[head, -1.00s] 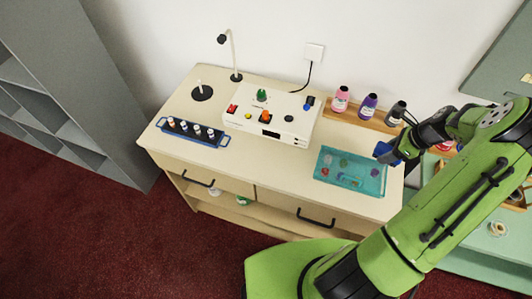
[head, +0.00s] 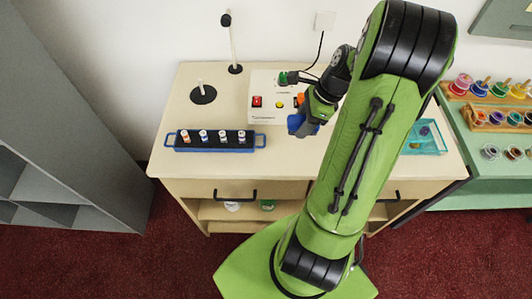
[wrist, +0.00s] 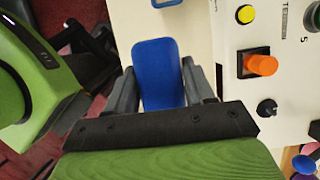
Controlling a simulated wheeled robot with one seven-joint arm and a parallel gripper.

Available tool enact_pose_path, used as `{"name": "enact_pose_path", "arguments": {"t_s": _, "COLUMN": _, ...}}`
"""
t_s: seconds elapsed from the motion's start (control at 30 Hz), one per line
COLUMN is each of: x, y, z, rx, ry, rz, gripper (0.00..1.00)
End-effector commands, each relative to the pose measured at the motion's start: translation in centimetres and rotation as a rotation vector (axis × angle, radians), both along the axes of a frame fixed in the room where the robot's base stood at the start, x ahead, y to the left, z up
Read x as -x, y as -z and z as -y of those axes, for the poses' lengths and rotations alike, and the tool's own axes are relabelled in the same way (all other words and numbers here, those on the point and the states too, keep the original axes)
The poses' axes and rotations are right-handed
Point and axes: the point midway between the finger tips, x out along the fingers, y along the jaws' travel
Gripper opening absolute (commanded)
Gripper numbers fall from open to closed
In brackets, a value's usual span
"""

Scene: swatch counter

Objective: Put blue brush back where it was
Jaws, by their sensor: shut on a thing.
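My gripper (head: 308,126) is over the counter, in front of the white control box, with its fingers pointing down to the left. In the wrist view my gripper (wrist: 158,70) is shut on a flat blue piece with rounded corners, taken as the blue brush (wrist: 156,88). In the head view the blue brush (head: 296,122) shows as a small blue patch at the fingertips. Its bristles are not visible. It appears held above the counter; the exact height is hard to tell.
A blue-edged rack (head: 212,147) with several vials stands to the left. The control box (head: 264,112) with coloured knobs is close to the gripper. A teal tray (head: 440,150) lies to the right, partly behind my arm. A black disc (head: 203,96) and lamp (head: 235,68) stand behind.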

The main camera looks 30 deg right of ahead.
Motion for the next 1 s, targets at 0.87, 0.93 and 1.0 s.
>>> {"name": "enact_pose_path", "arguments": {"t_s": 0.87, "x": 0.2, "y": 10.0, "z": -0.1, "rx": 0.000, "ry": -0.002, "rz": 0.001, "gripper": 0.20}}
{"name": "enact_pose_path", "arguments": {"t_s": 0.93, "x": 0.2, "y": 10.3, "z": -0.1, "rx": 0.000, "ry": -0.002, "rz": 0.001, "gripper": 0.20}}
{"name": "enact_pose_path", "arguments": {"t_s": 1.0, "x": 0.2, "y": 10.3, "z": -0.1, "rx": 0.000, "ry": -0.002, "rz": 0.001, "gripper": 0.57}}
